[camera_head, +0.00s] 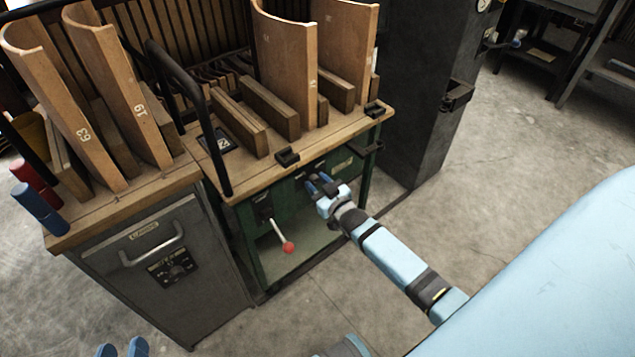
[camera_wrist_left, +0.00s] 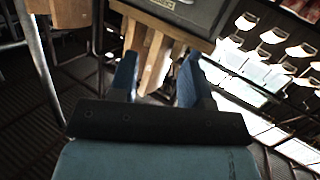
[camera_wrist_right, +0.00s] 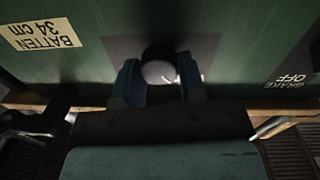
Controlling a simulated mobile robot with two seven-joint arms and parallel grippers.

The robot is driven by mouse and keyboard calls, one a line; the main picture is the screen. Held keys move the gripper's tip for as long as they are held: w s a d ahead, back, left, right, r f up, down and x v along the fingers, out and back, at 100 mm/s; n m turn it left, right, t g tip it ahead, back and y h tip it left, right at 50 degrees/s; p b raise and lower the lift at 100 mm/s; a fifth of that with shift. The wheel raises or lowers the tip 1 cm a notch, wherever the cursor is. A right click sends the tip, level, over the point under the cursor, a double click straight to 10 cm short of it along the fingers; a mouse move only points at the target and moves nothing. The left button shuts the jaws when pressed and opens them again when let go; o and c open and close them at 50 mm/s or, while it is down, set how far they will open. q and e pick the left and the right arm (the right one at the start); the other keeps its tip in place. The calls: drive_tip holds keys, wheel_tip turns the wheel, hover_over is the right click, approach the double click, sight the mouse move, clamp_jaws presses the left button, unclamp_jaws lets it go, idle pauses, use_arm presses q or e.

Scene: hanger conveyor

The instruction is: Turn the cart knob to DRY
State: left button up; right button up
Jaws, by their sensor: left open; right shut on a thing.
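The green cart (camera_head: 246,221) with a wooden top stands in the middle of the head view. My right gripper (camera_head: 318,185) is at its front panel, below the top's edge. In the right wrist view a round knob (camera_wrist_right: 158,70), dark at the rim and pale in the middle, is between the blue fingers of my right gripper (camera_wrist_right: 158,82), which is shut on it. The knob's markings cannot be read, and the gripper hides it in the head view. My left gripper (camera_head: 122,348) is open and empty at the bottom left, away from the cart.
A lever with a red ball (camera_head: 288,248) sticks out from the cart front. A grey cabinet (camera_head: 150,300) with a handle and a dial panel (camera_head: 174,267) stands at left. Curved wooden forms (camera_head: 285,60) stand on top. A dark column (camera_head: 425,85) is behind; floor at right is clear.

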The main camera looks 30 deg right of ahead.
drive_tip(key=m+p, duration=0.2)
drive_tip(key=m, duration=0.1)
drive_tip(key=shift+r+p, duration=0.15)
drive_tip(key=shift+p, duration=0.15)
drive_tip(key=m+p, duration=0.1)
drive_tip(key=m, duration=0.2)
drive_tip(key=shift+d+m+p, duration=0.1)
drive_tip(key=shift+m+p, duration=0.2)
drive_tip(key=shift+p, duration=0.05)
drive_tip(key=m, duration=0.2)
drive_tip(key=shift+m+y+p, duration=0.3)
drive_tip(key=m, duration=0.4)
drive_tip(key=shift+f+g, duration=0.25)
drive_tip(key=shift+g, duration=0.05)
drive_tip(key=shift+d+m+b, duration=0.1)
drive_tip(key=shift+m+b, duration=0.35)
drive_tip(key=shift+m, duration=0.65)
use_arm(q)
wheel_tip(320, 180, down, 5)
drive_tip(key=s+a+g+y, duration=0.1)
drive_tip(key=s+a+g, duration=0.1)
drive_tip(key=shift+s+a+g+y, duration=0.15)
drive_tip(key=shift+a+g+y, duration=0.15)
drive_tip(key=shift+g+y, duration=0.1)
use_arm(e)
drive_tip(key=shift+m, duration=0.5)
drive_tip(key=shift+y, duration=0.3)
drive_tip(key=o, duration=0.9)
